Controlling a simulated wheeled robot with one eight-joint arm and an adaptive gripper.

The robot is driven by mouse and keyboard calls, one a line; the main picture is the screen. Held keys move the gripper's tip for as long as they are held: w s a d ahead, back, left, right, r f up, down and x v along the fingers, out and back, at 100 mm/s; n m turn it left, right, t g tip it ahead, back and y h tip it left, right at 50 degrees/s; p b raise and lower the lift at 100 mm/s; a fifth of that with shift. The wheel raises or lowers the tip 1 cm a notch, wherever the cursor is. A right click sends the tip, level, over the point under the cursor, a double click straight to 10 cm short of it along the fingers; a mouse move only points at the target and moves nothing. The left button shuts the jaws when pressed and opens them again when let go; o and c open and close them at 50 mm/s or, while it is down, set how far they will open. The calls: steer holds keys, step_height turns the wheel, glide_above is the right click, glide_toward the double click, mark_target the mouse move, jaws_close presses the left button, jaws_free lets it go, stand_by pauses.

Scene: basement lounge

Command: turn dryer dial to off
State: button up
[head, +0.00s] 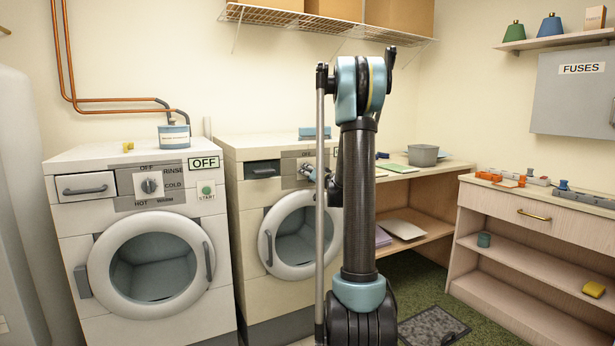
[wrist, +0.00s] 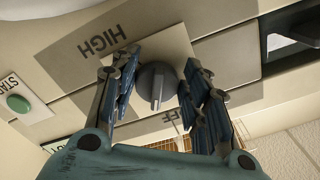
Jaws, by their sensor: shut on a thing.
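The dryer (head: 250,200) is the right-hand of two front-loading machines in the head view. Its grey dial (wrist: 157,86) shows in the wrist view on a pale panel, its ridge running roughly up and down the picture. The word HIGH is printed to the upper left of the dial, and a partly hidden label ending in FF is at its lower right. My gripper (wrist: 160,76) has one finger on each side of the dial and is shut on it.
A washer (head: 70,225) with its own dial (head: 149,185) and an OFF sign (head: 204,163) stands left of the dryer. A green START button (wrist: 18,103) is on the dryer panel. A wire shelf (head: 330,25) hangs above.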

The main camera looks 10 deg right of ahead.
steer(key=n, duration=0.3)
steer(key=shift+w+d+f+n, duration=0.1)
steer(key=shift+w+d+n, duration=0.05)
steer(key=shift+d+n, duration=0.3)
steer(key=shift+n, duration=1.65)
steer(key=o, duration=1)
steer(key=v, duration=1.1)
steer(key=shift+s, duration=0.4)
steer(key=shift+f, duration=0.1)
